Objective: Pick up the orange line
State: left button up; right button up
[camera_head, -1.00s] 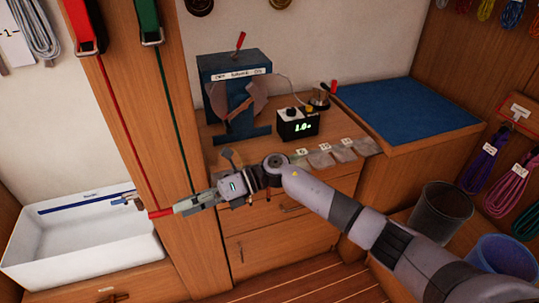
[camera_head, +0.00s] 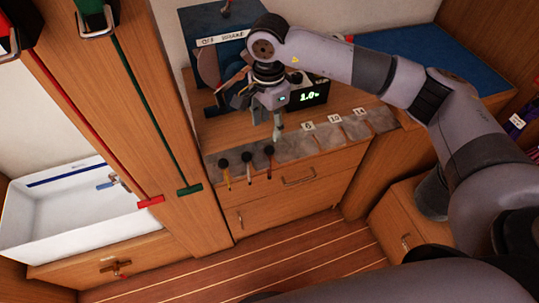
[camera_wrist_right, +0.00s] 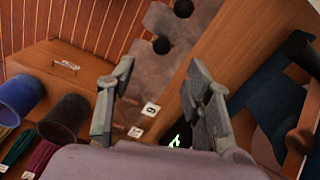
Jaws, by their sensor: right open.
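I see no orange line in either view now. My right gripper (camera_head: 277,128) is open and empty. In the head view it points down over the bench, just behind the grey strip with holes (camera_head: 290,148). In the wrist view its two fingers (camera_wrist_right: 160,72) stand apart with nothing between them, and part of the strip (camera_wrist_right: 150,60) shows beyond. A dark green line (camera_wrist_right: 18,147) and a magenta line (camera_wrist_right: 42,158) show at the lower left of the wrist view. My left gripper is not in view.
Several dark-headed tools hang in the strip. A box with a lit display (camera_head: 312,95) stands close to my right gripper. A blue mat (camera_head: 440,62) lies at right, a white basin (camera_head: 50,232) at left. Red (camera_head: 150,201) and green (camera_head: 189,190) strap ends hang on the post.

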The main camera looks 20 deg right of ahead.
send_over(269, 148)
notch_tip(269, 148, down, 4)
jog(key=shift+s+f+p, duration=0.1)
jog(key=shift+s+p, duration=0.05)
jog(key=shift+p, duration=0.3)
jog(key=shift+f, duration=0.25)
jog(key=shift+a+f, duration=0.1)
jog(key=shift+f, duration=0.1)
notch_tip(269, 148, down, 4)
jog(key=shift+f+p, duration=0.25)
jog(key=shift+p, duration=1)
jog(key=shift+f, duration=0.2)
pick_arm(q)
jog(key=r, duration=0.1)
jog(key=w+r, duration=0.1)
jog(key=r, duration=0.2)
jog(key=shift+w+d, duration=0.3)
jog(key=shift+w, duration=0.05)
pick_arm(e)
jog(key=shift+c, duration=0.4)
grip_shut()
